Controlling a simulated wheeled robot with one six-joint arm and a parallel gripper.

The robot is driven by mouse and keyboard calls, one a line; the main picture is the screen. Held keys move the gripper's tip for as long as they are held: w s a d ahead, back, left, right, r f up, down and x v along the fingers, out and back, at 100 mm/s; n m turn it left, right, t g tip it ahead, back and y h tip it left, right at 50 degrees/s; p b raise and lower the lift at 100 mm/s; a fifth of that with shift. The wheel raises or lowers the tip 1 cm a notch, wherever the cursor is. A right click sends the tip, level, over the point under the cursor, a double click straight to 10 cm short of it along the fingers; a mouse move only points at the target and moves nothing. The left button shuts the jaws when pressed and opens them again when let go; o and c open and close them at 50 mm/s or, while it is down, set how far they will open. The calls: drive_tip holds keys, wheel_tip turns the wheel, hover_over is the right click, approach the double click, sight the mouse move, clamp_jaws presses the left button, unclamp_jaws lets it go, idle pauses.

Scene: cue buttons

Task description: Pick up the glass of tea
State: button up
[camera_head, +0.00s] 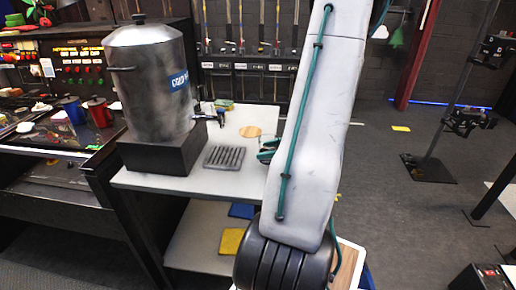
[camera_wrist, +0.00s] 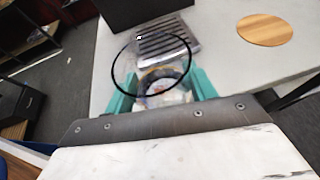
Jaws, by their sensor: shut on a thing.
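In the wrist view, my gripper (camera_wrist: 162,90) has its teal fingers on either side of a clear glass (camera_wrist: 152,68) with a dark round rim. The fingers are shut on the glass. Its lower part shows pale, mixed colours, and I cannot tell the tea in it clearly. In the head view, a bit of the teal gripper (camera_head: 268,149) shows over the white table (camera_head: 222,182), left of my arm. The glass is mostly hidden there by my arm.
A ridged dark grate (camera_head: 225,157) lies on the table before a large metal urn (camera_head: 152,85) on a black block. A round wooden coaster (camera_head: 250,131) lies behind the grate, and also shows in the wrist view (camera_wrist: 264,30). Blue and red mugs (camera_head: 100,112) stand at left.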

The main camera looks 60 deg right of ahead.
drive_tip(key=shift+s+d, duration=0.2)
drive_tip(key=shift+s, duration=0.6)
drive_tip(key=shift+s+d, duration=0.2)
drive_tip(key=shift+s, duration=0.6)
drive_tip(key=shift+s, duration=0.1)
